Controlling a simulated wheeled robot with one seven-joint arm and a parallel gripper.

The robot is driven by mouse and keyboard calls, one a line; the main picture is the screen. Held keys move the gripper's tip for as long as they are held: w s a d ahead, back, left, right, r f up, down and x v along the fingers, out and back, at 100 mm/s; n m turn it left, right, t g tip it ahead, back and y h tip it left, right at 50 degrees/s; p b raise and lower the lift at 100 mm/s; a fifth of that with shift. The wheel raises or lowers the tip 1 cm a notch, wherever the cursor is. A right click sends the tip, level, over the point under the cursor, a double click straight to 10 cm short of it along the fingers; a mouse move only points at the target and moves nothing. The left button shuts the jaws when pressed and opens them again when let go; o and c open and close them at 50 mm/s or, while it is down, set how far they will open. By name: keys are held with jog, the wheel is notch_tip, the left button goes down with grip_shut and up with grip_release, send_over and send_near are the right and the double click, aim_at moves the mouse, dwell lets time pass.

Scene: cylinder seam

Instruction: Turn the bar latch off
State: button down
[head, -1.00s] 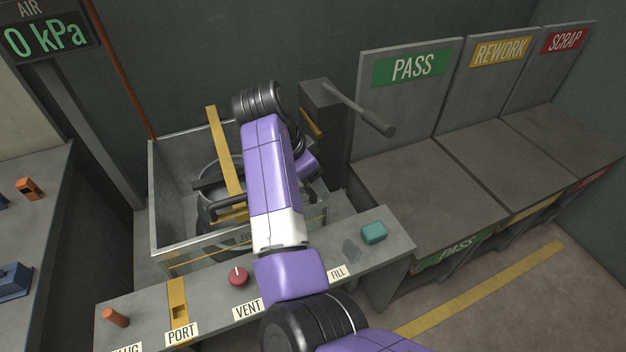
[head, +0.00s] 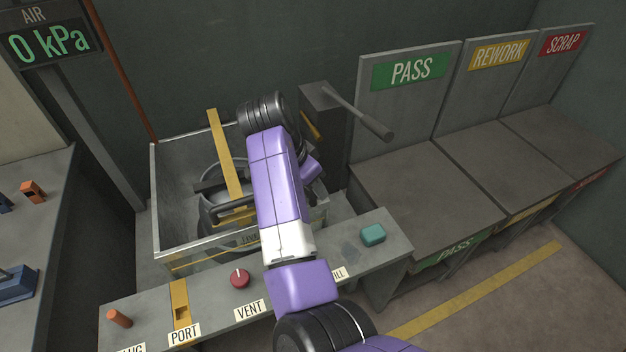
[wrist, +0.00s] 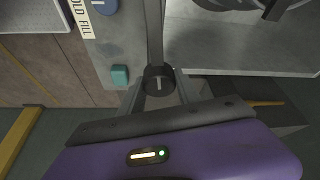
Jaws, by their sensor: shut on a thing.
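A dark round knob with a pale line across its top, probably the bar latch (wrist: 158,72), sits between my fingertips in the wrist view, beside the tank's edge. My gripper (wrist: 158,88) is shut on it from above. In the head view my purple arm reaches over the front bench to the tank's front right corner and hides the fingers and the latch. A yellow bar (head: 226,150) lies across the open tank (head: 170,258), over a dark round thing inside.
The bench holds an orange plug (head: 119,318), a yellow port (head: 181,302), a red vent knob (head: 239,278) and a teal button (head: 373,235). A grey post with a lever (head: 358,112) stands behind the arm. Pass, rework and scrap tables (head: 425,190) are clear at right.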

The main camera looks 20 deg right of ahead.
jog(key=n+p, duration=0.1)
jog(key=n+t+p, duration=0.1)
jog(key=n+p, duration=0.2)
jog(key=p, duration=0.1)
jog(key=shift+s+r+t+y, duration=0.1)
jog(key=shift+r+t+y, duration=0.2)
jog(key=n+t+y+p, duration=0.1)
jog(key=n+p, duration=0.3)
jog(key=p, duration=0.1)
jog(key=shift+n, duration=0.4)
jog(key=n+y+p, duration=0.1)
jog(key=n+p, duration=0.2)
jog(key=shift+n+t+y, duration=0.3)
jog(key=shift+a+f+n+y+p, duration=0.1)
jog(key=shift+n+y+p, duration=0.4)
jog(key=shift+n, duration=0.5)
jog(key=shift+f+n+y+p, duration=0.1)
jog(key=shift+n+y+p, duration=0.2)
jog(key=shift+n+p, duration=0.5)
jog(key=shift+n, duration=0.3)
jog(key=c, duration=0.9)
grip_release()
jog(key=shift+o, duration=0.2)
